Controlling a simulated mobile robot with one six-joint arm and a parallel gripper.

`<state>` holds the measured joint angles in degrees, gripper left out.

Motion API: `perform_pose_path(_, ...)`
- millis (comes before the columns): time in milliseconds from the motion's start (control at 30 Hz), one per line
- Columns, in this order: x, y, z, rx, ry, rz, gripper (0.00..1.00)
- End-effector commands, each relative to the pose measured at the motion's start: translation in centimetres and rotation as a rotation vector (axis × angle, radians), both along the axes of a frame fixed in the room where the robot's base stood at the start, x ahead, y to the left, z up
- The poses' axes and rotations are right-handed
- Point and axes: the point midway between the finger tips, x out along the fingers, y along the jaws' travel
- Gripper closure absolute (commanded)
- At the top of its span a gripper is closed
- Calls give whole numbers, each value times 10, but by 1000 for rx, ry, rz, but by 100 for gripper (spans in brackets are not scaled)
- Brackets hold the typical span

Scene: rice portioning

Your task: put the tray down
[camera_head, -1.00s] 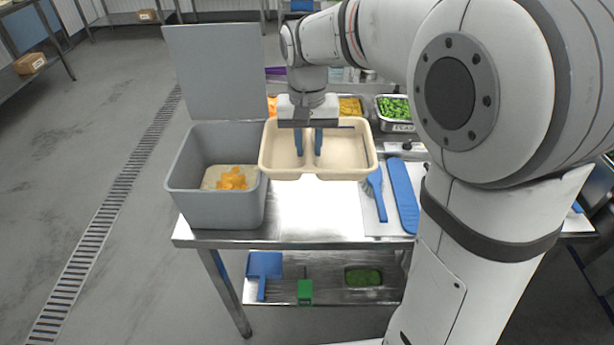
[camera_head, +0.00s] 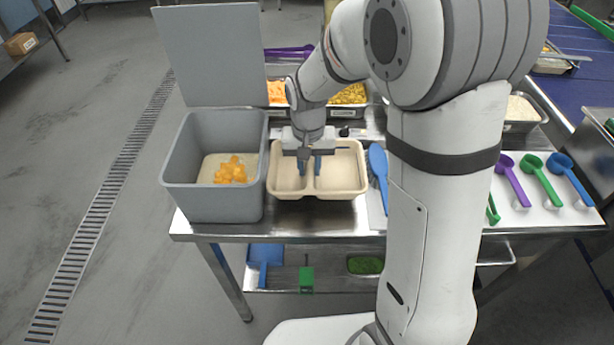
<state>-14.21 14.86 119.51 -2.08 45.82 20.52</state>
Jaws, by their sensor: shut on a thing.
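The beige tray (camera_head: 345,187) has two compartments, both apparently empty, split by a middle divider. It looks level, at or just above the steel table (camera_head: 222,232), right of the grey bin; I cannot tell whether it touches the top.
The open grey bin (camera_head: 212,198) with orange pieces stands close left of the tray. A blue utensil (camera_head: 378,165) lies close right. Food pans, including one of yellow food (camera_head: 348,94), stand behind. Purple, green and blue scoops (camera_head: 512,180) lie far right.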

Motion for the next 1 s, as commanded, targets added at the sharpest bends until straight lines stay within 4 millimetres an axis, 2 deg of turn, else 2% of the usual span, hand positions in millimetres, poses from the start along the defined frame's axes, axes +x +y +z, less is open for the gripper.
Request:
perform_pose_path(300,-1,0,-38,-1,2,1,100)
perform_pose_path(700,0,1,-45,0,-1,2,100)
perform_pose_path(733,0,1,-43,0,-1,2,74)
perform_pose_path(1000,0,1,-43,0,-1,3,55)
